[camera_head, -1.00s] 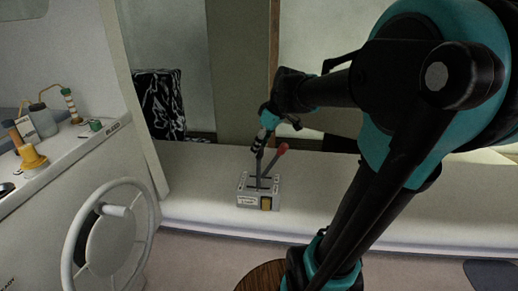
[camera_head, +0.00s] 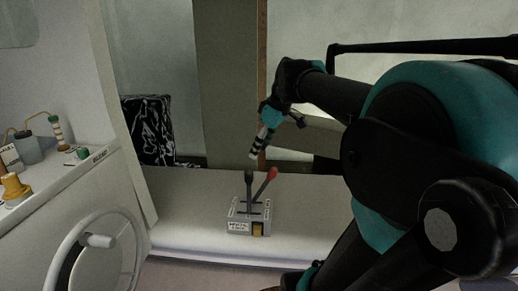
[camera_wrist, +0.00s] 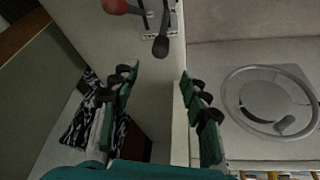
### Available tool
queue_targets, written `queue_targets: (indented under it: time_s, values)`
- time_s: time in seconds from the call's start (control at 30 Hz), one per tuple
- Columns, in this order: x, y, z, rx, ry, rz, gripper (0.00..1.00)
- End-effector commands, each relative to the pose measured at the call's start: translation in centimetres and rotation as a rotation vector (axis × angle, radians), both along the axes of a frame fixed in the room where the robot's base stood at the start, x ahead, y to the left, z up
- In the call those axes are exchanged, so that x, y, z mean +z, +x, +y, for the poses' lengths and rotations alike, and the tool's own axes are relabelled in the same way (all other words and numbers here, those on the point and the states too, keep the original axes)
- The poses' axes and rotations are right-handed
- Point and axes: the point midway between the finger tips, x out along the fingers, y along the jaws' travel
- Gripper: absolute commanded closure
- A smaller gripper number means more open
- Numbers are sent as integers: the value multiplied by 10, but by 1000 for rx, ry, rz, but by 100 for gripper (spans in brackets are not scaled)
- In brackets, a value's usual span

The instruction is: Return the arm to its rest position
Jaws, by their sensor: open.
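My gripper (camera_head: 256,150) is above and a little behind the lever box (camera_head: 239,226) in the head view, apart from it. The box is grey, with a black-knobbed lever (camera_head: 250,178) and a red-knobbed lever (camera_head: 271,173), and stands on the white bench. In the wrist view the two green fingers of my gripper (camera_wrist: 158,88) are spread wide with nothing between them. The black knob (camera_wrist: 160,46) and the red knob (camera_wrist: 115,6) show at the top of that view, beyond the fingertips. My arm fills the right side of the head view.
A white console with a steering wheel (camera_head: 66,262) stands at the left; the wheel also shows in the wrist view (camera_wrist: 231,102). Bottles and a yellow fitting (camera_head: 14,188) are on its top. A black-and-white patterned object (camera_head: 148,128) stands behind the bench (camera_head: 180,205).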

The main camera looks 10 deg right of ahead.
Motion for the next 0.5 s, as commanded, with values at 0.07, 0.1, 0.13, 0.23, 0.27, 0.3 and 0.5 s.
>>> queue_targets:
  time_s: [0.07,0.1,0.13,0.23,0.27,0.3,0.5]
  values:
    - [-4,0,0,-7,-1,2,54]
    - [-9,-1,0,-19,-3,4,54]
    - [-15,-2,-1,-34,-3,7,54]
    - [-47,-7,-2,-117,-9,23,54]
    - [-60,-10,-2,-152,-11,29,54]
    - [-80,-14,-4,-205,-14,35,54]
    - [-176,-52,-10,-493,-21,52,54]
